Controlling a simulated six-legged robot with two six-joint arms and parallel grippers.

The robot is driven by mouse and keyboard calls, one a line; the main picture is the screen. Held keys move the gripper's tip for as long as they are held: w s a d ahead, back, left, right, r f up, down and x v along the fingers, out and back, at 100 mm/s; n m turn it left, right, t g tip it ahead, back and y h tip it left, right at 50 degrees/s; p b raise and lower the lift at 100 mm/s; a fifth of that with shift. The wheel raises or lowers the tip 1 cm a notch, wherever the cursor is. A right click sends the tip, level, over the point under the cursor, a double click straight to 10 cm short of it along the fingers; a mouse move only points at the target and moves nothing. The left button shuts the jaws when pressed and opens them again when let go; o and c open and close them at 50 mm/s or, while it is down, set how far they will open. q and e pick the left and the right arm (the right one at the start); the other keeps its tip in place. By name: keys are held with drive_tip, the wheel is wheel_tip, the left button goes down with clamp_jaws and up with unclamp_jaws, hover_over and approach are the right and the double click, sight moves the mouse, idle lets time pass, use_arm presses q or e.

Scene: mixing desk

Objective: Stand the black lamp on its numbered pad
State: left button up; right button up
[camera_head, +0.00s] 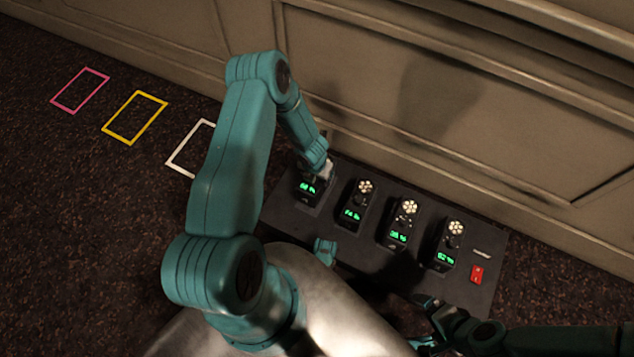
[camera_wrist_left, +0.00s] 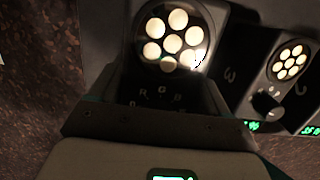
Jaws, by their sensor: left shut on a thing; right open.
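The only lamp-like things in view are black units with round lit clusters on a dark desk (camera_head: 488,255). The leftmost unit (camera_head: 307,189) shows a green display; its bright cluster (camera_wrist_left: 172,35) fills the top of the left wrist view. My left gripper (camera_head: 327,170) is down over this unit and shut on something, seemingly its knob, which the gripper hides. The second unit (camera_head: 354,205), third unit (camera_head: 402,226) and fourth unit (camera_head: 449,246) each show a cluster, a knob and a green display. My right gripper (camera_head: 429,324) is open and empty by the desk's near edge.
A magenta frame (camera_head: 58,101), a yellow frame (camera_head: 108,126) and a white frame (camera_head: 176,163) lie on the dark floor to the left. A red switch (camera_head: 477,274) is at the desk's right end. A panelled wall (camera_head: 400,110) runs behind the desk.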

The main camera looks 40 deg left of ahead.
use_arm(q)
drive_tip(key=shift+f+b, duration=0.75)
drive_tip(key=shift+f, duration=1.25)
